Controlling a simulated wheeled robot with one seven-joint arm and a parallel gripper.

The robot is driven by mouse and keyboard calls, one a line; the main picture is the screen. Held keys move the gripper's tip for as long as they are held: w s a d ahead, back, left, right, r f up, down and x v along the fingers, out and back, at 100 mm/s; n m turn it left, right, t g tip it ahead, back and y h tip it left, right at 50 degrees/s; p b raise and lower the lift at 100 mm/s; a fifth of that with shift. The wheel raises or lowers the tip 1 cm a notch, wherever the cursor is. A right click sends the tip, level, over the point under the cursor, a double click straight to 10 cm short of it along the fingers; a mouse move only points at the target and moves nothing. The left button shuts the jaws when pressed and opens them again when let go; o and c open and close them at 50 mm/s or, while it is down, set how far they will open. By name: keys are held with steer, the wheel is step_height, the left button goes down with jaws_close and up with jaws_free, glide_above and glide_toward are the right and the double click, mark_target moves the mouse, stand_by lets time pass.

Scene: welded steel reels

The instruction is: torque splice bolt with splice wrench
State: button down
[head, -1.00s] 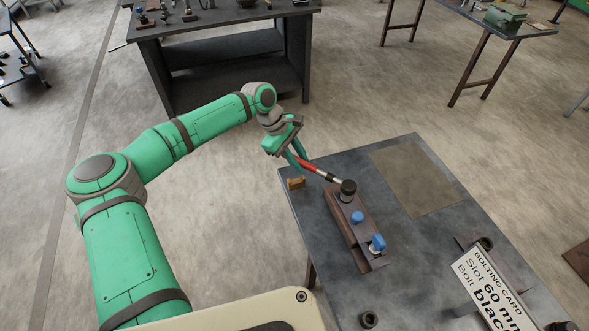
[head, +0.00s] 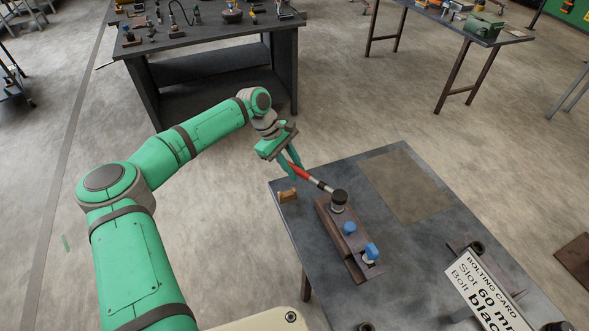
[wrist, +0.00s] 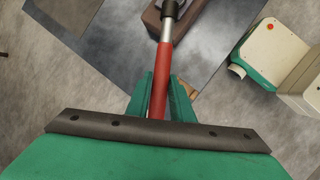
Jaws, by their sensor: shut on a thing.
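My gripper (head: 291,162) is shut on the red handle of the splice wrench (head: 312,180). The wrench's dark head sits over the far end of a brown steel splice block (head: 346,240) on the table, where a black bolt or socket (head: 338,199) shows; the head hides what is under it. Two blue-capped bolts (head: 349,228) stand farther along the block, the nearer one (head: 371,250) over a pale washer. In the wrist view the red handle (wrist: 160,80) runs up from between the green fingers (wrist: 152,98) to the dark head.
The grey table (head: 300,222) has a flat tan plate (head: 405,185) at its far right. A small wooden block (head: 287,196) lies at the left edge. A bolting card (head: 488,290) reads "Slot 60 mm" and "Bolt black". A dark bench (head: 205,50) stands behind.

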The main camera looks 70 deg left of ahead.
steer(key=shift+w+r, duration=0.1)
steer(key=shift+r, duration=0.1)
steer(key=shift+w+r, duration=0.1)
steer(key=shift+r, duration=1.8)
steer(key=shift+s, duration=0.2)
